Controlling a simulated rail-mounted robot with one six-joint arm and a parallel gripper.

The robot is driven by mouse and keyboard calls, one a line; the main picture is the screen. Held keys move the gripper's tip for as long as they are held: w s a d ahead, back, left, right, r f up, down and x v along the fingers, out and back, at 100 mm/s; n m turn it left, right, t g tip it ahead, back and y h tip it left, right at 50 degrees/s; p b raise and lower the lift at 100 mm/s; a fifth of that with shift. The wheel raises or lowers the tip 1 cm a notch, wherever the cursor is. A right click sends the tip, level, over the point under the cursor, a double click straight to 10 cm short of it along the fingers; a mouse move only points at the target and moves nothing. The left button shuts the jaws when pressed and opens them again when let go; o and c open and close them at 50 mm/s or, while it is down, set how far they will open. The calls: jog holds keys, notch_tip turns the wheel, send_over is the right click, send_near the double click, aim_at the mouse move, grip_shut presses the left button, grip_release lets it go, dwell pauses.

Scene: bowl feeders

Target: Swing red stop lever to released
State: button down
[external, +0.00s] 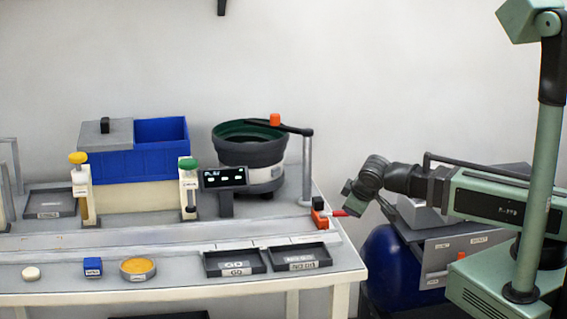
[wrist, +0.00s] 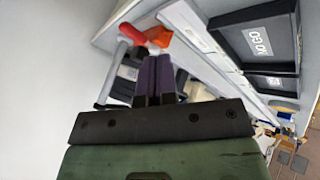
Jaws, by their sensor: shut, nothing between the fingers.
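The red stop lever (external: 343,212) sticks out to the right from an orange block (external: 319,214) at the right end of the table's rail. In the wrist view the red lever (wrist: 131,34) lies beyond my fingertips and a little left, beside the orange block (wrist: 158,37). My gripper (wrist: 155,60) is shut and empty, its two dark fingers pressed together. In the external view my gripper (external: 350,192) is close to the lever's free end, at the table's right edge. I cannot tell there whether it touches the lever.
The bowl feeder (external: 249,154) and a grey post (external: 307,168) stand behind the block. GO (external: 235,262) and NO GO (external: 299,257) trays lie in front. A blue rounded tank (external: 392,268) is below my arm.

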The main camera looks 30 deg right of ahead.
jog(key=v, duration=0.1)
jog(key=p+v, duration=0.1)
jog(key=v, duration=0.1)
jog(key=shift+d, duration=0.3)
